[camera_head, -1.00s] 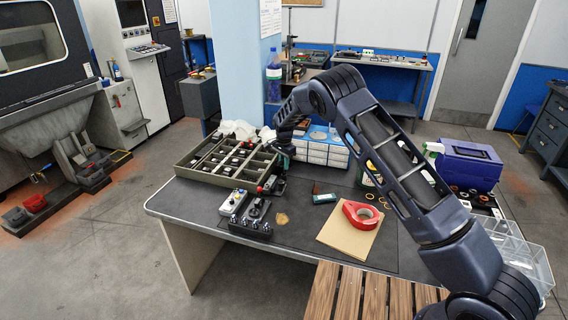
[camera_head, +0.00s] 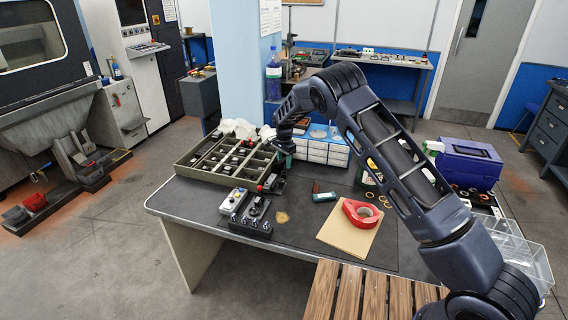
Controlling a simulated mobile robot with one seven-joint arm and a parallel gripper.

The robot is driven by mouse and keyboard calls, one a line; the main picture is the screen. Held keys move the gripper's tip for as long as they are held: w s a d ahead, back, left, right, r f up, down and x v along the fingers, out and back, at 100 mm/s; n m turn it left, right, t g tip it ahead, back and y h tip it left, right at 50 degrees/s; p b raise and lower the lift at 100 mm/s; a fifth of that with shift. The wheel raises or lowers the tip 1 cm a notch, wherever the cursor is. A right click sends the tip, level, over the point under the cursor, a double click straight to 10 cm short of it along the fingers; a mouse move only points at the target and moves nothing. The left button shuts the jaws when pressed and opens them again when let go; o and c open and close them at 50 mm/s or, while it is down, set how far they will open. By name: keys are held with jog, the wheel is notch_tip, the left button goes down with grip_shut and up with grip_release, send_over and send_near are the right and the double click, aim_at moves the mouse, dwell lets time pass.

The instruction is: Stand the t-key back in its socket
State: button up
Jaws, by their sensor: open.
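I cannot pick out the t-key for certain among the small dark parts around the block and my gripper.
The compartment tray (camera_head: 188,174) with small parts lies behind left. A grey box (camera_head: 232,201) stands beside the block.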

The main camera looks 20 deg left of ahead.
notch_tip(320, 180, up, 10)
jog(key=shift+f, duration=0.1)
dwell(0.5)
jog(key=shift+r, duration=2.55)
